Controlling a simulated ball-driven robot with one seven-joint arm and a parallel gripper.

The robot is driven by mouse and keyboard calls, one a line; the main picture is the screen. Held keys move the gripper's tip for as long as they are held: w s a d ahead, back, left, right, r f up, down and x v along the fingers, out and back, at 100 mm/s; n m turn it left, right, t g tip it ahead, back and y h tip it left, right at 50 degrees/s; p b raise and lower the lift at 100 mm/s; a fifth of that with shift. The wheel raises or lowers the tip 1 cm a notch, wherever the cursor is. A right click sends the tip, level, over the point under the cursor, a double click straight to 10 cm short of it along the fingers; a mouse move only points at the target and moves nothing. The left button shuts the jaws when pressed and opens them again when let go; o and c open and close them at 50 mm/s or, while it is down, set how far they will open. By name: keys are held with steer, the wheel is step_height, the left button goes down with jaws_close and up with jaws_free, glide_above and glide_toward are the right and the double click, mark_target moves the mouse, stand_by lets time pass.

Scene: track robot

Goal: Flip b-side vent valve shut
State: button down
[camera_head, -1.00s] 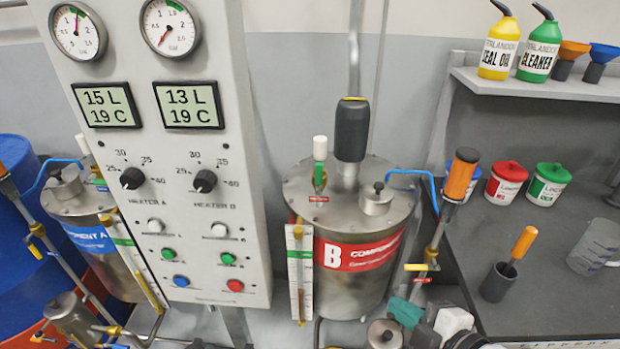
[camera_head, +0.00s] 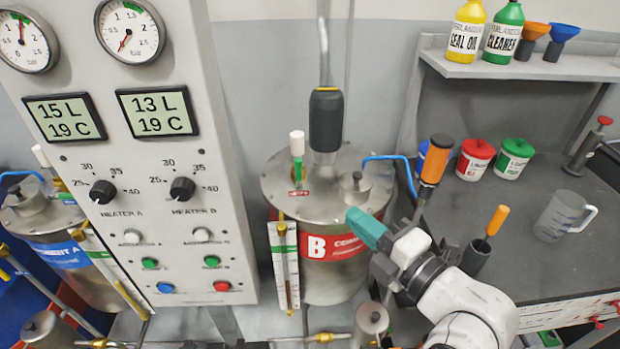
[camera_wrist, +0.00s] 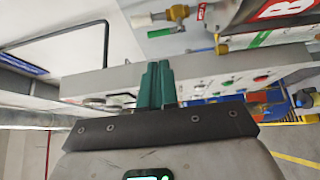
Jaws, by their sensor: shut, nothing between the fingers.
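The b-side vent valve (camera_head: 298,168) stands on the lid of the B tank (camera_head: 335,245), at the lid's left. It has a white cap on top, a green lever that looks upright along the body, and a red tag at its foot. In the wrist view the vent valve (camera_wrist: 178,13) appears sideways at the top, with brass body, white cap and red tag. My gripper (camera_head: 355,217) has teal fingers, shut and empty, in front of the tank's right side, right of and below the valve. The fingers (camera_wrist: 157,66) point up in the wrist view, apart from the valve.
A dark cylinder on a pipe (camera_head: 326,120) rises from the lid, right of the valve. A blue hose (camera_head: 392,158) arches at the lid's right edge. The heater panel (camera_head: 185,150) stands close at left. A workbench (camera_head: 540,270) with pots and a jug lies at right.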

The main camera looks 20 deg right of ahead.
steer(key=p, duration=0.5)
glide_toward(301, 173)
steer(key=x, duration=0.5)
steer(key=shift+w+a+r, duration=0.15)
steer(key=shift+w+r, duration=0.05)
steer(key=shift+w+a+f, duration=0.15)
steer(key=shift+w+a, duration=0.05)
steer(key=shift+w, duration=0.5)
